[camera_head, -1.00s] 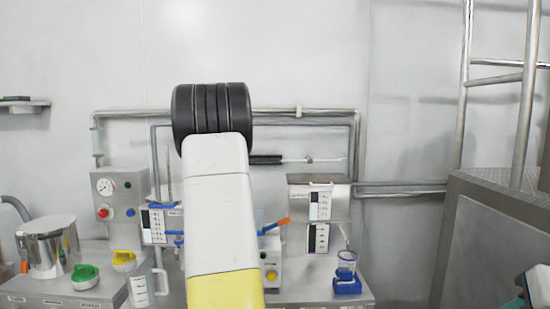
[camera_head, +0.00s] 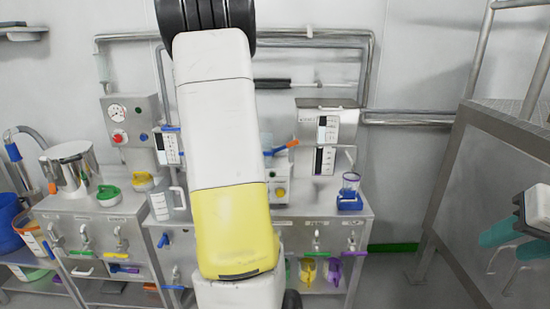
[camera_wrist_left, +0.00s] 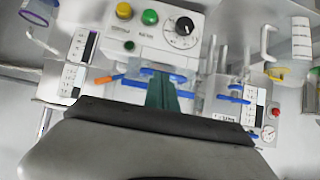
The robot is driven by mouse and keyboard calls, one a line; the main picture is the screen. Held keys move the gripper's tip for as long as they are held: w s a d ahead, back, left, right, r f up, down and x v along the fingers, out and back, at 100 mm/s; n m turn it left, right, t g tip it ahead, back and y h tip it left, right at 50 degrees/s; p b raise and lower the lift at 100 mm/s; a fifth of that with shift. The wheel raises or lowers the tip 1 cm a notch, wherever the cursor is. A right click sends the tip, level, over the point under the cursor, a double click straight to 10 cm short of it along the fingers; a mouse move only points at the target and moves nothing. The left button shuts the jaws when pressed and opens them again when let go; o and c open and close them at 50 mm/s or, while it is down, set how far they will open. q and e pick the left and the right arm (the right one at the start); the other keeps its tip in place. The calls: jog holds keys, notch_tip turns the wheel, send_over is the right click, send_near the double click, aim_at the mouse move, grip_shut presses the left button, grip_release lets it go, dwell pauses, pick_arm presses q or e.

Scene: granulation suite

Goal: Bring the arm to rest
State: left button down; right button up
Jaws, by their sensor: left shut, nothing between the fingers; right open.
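My right gripper (camera_head: 497,246) is at the right edge of the head view, with teal fingers apart and nothing seen between them. It hangs in front of the grey metal panel, clear of the bench. A white and yellow arm of mine fills the middle of the head view and hides part of the bench. My left gripper is hidden there. In the left wrist view its teal fingers (camera_wrist_left: 162,94) are together and empty, pointing towards the control box (camera_wrist_left: 158,32) with knobs. How far apart they are from the box I cannot tell.
A steel bench (camera_head: 130,212) carries a steel pot (camera_head: 72,168), a green-handled item (camera_head: 108,194), a measuring beaker (camera_head: 160,206) and a blue-based cup (camera_head: 349,196). Pipes (camera_head: 410,120) run along the wall. A metal platform with rails (camera_head: 450,190) stands at right. Grey floor shows between them.

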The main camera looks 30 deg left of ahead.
pick_arm(q)
jog(key=s+d+r+m+h, duration=0.1)
jog(key=s+d+r+h, duration=0.15)
jog(key=d, duration=0.65)
jog(key=s+d+r+m+h, duration=0.1)
jog(key=s+d+r, duration=0.25)
jog(key=d, duration=0.55)
jog(key=s+d+r+m+g+h, duration=0.1)
jog(key=s+d+r+m+h, duration=0.1)
jog(key=s+d, duration=0.5)
jog(key=s+d+r+m+g+h, duration=0.2)
jog(key=s+d+r, duration=0.2)
jog(key=s+d, duration=0.4)
jog(key=shift+d+r+g, duration=0.2)
jog(key=shift+d+g, duration=0.1)
jog(key=shift+d, duration=0.1)
